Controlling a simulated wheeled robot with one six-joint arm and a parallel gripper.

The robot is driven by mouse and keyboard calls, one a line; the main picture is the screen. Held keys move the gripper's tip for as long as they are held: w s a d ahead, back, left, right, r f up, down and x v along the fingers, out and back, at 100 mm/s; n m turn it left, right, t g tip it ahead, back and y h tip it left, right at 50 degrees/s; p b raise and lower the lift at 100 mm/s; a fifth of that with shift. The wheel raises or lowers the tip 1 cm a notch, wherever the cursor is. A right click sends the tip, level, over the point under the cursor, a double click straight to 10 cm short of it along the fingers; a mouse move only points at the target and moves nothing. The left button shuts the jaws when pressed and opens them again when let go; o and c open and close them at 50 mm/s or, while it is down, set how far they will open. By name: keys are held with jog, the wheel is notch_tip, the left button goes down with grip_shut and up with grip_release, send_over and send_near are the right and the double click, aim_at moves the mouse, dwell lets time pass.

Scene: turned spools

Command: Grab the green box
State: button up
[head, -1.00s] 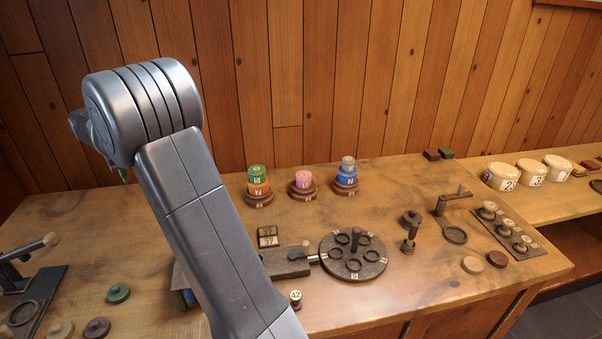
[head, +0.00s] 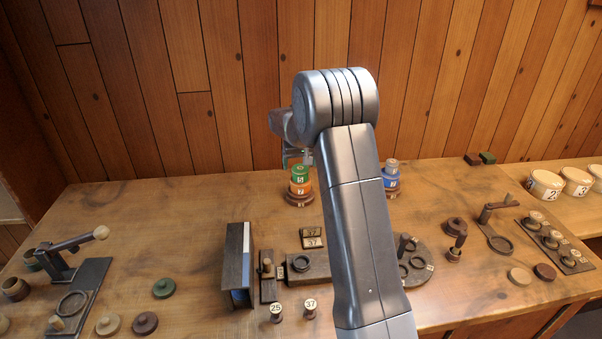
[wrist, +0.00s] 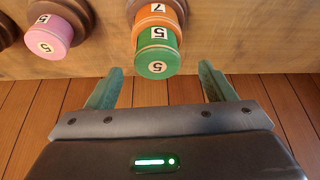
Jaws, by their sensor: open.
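The green spool (wrist: 157,62) shows between and beyond the fingertips, above an orange one (wrist: 157,15). I cannot tell whether anything touches.
A blue spool stack (head: 391,180) stands right of my arm. A pink spool (wrist: 48,38) shows in the wrist view. A round dark plate (head: 420,265), partly hidden by my arm, a hand lever (head: 75,243) and white tubs (head: 545,184) stand around. The back left of the bench is clear.

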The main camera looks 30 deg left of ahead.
aim_at(300, 168)
jog(key=shift+p+x, duration=0.85)
jog(key=shift+x, duration=1.65)
jog(key=shift+d, duration=0.15)
jog(key=c, duration=1.1)
jog(key=shift+o, duration=0.2)
